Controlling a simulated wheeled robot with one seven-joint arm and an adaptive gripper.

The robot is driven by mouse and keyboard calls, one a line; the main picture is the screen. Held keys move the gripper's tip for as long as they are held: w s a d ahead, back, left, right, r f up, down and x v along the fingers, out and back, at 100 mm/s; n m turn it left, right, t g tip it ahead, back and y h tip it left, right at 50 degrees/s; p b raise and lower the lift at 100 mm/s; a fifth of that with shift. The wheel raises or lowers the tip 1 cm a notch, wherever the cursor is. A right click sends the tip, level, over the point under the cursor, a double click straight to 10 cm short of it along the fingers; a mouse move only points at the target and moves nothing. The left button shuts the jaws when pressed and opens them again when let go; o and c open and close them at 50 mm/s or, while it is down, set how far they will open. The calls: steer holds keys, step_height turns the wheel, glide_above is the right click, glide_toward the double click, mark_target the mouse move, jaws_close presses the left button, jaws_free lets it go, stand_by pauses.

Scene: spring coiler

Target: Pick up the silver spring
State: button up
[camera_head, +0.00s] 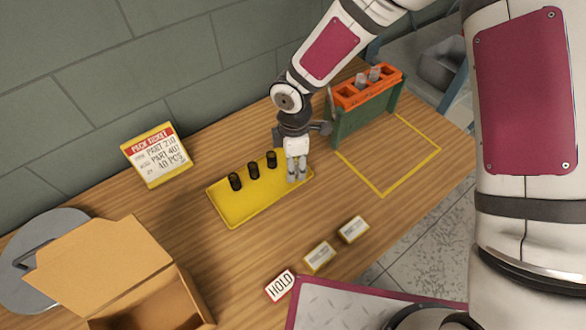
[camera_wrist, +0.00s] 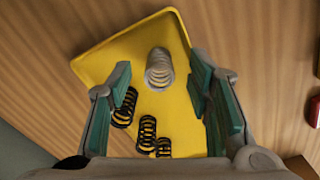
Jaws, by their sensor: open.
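The silver spring (camera_wrist: 159,69) stands on the yellow tray (camera_wrist: 118,55) in the wrist view, ahead of and between my open fingers. Several black springs stand in a row on the same tray, one of them (camera_wrist: 125,107) close beside the left finger. My gripper (camera_wrist: 165,90) is open and empty, its teal pads apart. In the head view my gripper (camera_head: 297,178) is over the right end of the tray (camera_head: 238,211) and hides the silver spring there. The black springs (camera_head: 253,170) show left of it.
A green stand with an orange top (camera_head: 365,95) holding grey pieces is close right of my gripper. An open cardboard box (camera_head: 105,270), two small labelled boxes (camera_head: 353,230) and a HOLD sign (camera_head: 280,285) are in front. The yellow outlined area at right is clear.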

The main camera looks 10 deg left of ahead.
steer(key=shift+f, duration=0.75)
steer(key=shift+c, duration=0.5)
jaws_close()
steer(key=shift+r, duration=0.15)
